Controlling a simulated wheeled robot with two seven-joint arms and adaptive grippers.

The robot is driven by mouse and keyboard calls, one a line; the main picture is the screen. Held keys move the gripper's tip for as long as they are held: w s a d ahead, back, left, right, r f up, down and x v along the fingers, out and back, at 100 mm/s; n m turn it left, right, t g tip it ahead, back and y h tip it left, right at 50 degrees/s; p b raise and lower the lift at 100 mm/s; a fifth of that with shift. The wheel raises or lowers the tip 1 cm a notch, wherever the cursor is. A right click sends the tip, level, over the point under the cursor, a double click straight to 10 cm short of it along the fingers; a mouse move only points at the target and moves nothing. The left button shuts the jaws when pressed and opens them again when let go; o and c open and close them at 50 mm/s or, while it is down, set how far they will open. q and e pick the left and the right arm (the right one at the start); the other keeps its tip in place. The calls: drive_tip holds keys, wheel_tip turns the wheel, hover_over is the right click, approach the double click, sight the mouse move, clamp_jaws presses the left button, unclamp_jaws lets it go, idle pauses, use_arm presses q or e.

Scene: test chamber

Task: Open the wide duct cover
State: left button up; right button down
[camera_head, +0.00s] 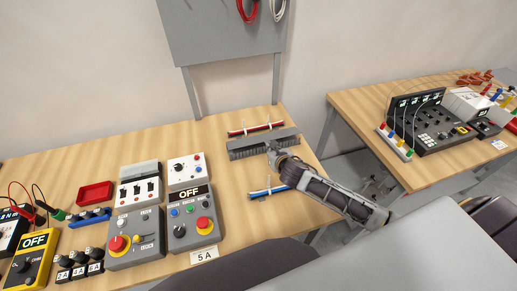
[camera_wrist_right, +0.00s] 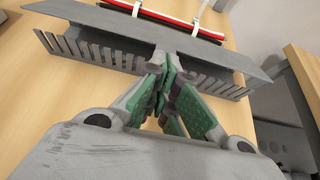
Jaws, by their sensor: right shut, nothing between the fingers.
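The wide duct is a grey slotted channel (camera_wrist_right: 88,52) lying on the wooden table. Its flat grey cover (camera_wrist_right: 115,27) lies along the top, above the slotted front wall; in the head view the cover (camera_head: 250,141) runs across the table's right part. My right gripper (camera_head: 273,153) is at the duct's front side, near its middle. In the right wrist view the gripper's (camera_wrist_right: 172,65) green-padded fingers are shut with nothing between them, their tips at the cover's front edge. I cannot tell whether they touch it. My left gripper is not in view.
Red, white and dark wires (camera_head: 256,129) lie behind the duct and blue and white wires (camera_head: 268,191) in front. Control boxes with an OFF label (camera_head: 190,215) stand to the left. A grey panel (camera_head: 220,30) rises behind. A second table (camera_head: 350,103) stands right, across a gap.

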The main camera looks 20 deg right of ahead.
drive_tip(key=shift+w+d+r, duration=0.1)
drive_tip(key=shift+w+r, duration=1.05)
drive_tip(key=shift+r, duration=0.25)
idle(0.9)
drive_tip(key=shift+s+f, duration=0.15)
drive_tip(key=shift+s, duration=0.4)
idle(0.3)
drive_tip(key=shift+s+r, duration=0.2)
drive_tip(key=shift+s, duration=0.95)
drive_tip(key=shift+s+a, duration=0.2)
drive_tip(key=shift+s, duration=1.3)
